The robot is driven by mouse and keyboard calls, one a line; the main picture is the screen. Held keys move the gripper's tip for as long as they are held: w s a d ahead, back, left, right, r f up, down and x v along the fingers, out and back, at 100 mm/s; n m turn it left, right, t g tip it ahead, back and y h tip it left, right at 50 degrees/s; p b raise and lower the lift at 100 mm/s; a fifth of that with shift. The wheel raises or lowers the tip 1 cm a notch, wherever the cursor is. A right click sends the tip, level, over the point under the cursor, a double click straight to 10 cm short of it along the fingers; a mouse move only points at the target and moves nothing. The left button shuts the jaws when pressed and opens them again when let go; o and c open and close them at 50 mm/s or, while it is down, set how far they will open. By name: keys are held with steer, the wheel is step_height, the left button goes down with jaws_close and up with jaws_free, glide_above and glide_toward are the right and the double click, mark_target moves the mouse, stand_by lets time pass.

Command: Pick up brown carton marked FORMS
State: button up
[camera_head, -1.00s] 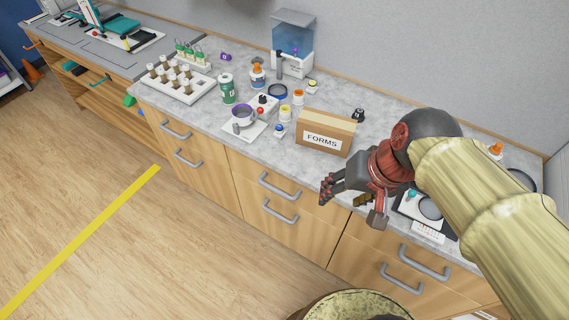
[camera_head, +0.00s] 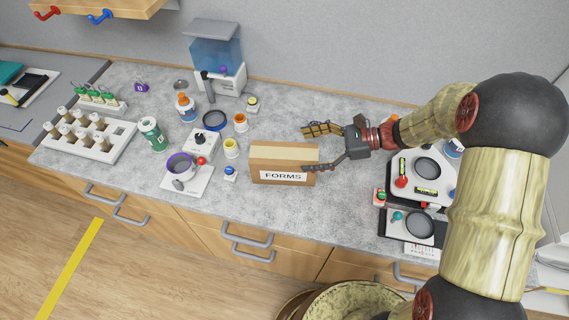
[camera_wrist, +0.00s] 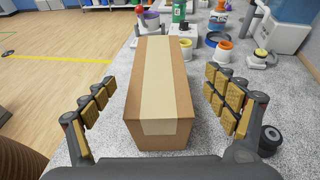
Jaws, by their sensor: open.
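The brown carton marked FORMS (camera_head: 283,176) stands on the grey counter, with its label facing the front edge. My gripper (camera_head: 314,148) is open at the carton's right end, with one finger toward the wall and one along the front side. In the wrist view the carton (camera_wrist: 160,95) lies lengthwise ahead, a pale tape strip along its top. The open fingers of my gripper (camera_wrist: 158,104) stand to its left and right, with a visible gap on each side.
Left of the carton are a yellow-capped jar (camera_head: 231,148), a blue-capped jar (camera_head: 230,173) and a scale with a purple-rimmed bowl (camera_head: 181,166). Balances (camera_head: 421,176) stand to the right. A small black knob-like item (camera_wrist: 270,138) sits beside my right finger. The wall bounds the back.

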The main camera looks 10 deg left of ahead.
mark_target(289, 154)
steer(key=b+x, duration=0.2)
steer(key=x, duration=0.5)
steer(key=shift+s+a+f, duration=0.1)
steer(key=shift+a+f, duration=0.05)
steer(key=shift+f, duration=0.1)
steer(key=shift+c, duration=0.3)
steer(key=c, duration=1.8)
